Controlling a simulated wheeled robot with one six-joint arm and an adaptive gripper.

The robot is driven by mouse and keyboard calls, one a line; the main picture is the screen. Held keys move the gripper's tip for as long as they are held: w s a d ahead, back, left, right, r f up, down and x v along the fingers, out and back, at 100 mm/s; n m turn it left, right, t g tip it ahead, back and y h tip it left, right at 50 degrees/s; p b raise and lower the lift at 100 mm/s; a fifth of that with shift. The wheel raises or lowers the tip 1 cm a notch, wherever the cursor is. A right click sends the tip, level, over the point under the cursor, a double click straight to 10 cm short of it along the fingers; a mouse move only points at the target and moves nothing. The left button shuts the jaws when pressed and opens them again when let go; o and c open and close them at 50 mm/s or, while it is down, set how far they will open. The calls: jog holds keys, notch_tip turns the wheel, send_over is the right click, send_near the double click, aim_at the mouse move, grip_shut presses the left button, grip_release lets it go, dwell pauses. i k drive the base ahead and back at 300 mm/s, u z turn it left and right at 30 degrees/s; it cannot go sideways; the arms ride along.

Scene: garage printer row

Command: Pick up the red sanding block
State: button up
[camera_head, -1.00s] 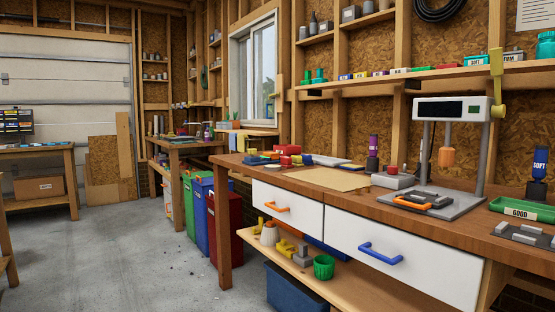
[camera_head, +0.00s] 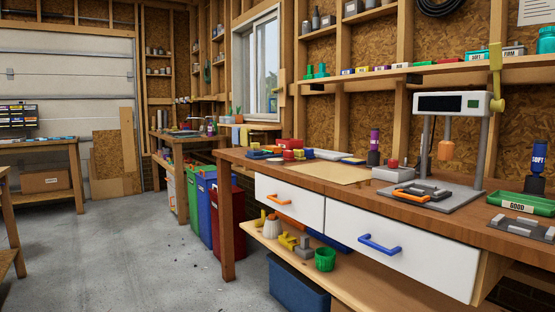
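A small red block-like thing (camera_head: 291,144) sits among other small coloured items on the far left part of the long wooden workbench (camera_head: 425,197). It looks like the red sanding block, but it is too small and crowded here to be sure. Another red piece lies just in front of it and partly merges with it. My gripper and arm are not in view.
The bench has white drawers with an orange handle (camera_head: 279,199) and a blue handle (camera_head: 380,245). A press-like machine (camera_head: 450,105) and a green tray (camera_head: 524,203) stand on its right. Coloured bins (camera_head: 228,220) stand beyond its left end.

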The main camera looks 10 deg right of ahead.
aim_at(288, 156)
jog(key=u, duration=0.5)
jog(key=k, duration=0.6)
jog(key=u, duration=0.8)
jog(key=i, duration=1.5)
jog(key=z, duration=0.45)
jog(key=i, duration=1.15)
jog(key=z, duration=1.65)
jog(key=i, duration=0.65)
jog(key=z, duration=0.6)
